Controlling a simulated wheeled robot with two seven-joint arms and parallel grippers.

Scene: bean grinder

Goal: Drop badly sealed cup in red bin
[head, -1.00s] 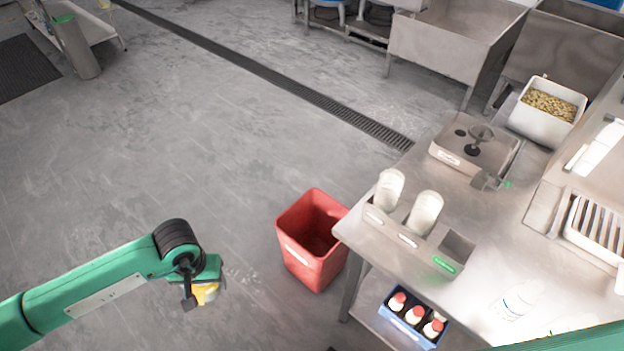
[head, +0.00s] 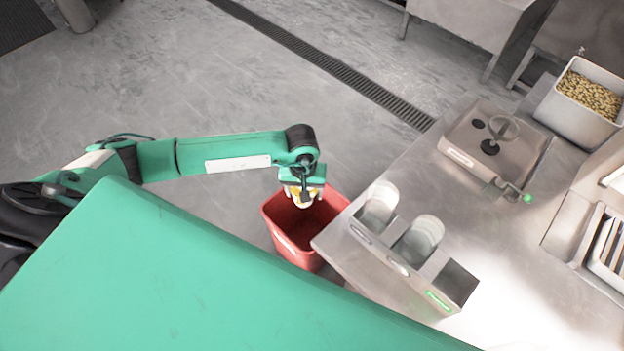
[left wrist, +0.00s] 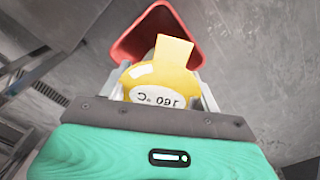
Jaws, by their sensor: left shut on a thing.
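The red bin (head: 290,240) stands on the floor left of the steel table, and its mouth faces up. My left gripper (head: 305,198) is over the back part of the bin's opening in the head view. It is shut on a cup with a yellow lid (left wrist: 165,80) that carries a white label reading "160 °C". In the left wrist view the cup sits between the two fingers, and the red bin (left wrist: 130,48) shows behind and below it. The cup's body is mostly hidden by its lid. My right gripper is not in view.
The steel table (head: 470,240) with its corner near the bin is on the right. On it stand a holder with two clear cups (head: 418,242), a sealing device (head: 490,150) and a container of beans (head: 590,95). The floor (head: 200,80) behind my arm is clear.

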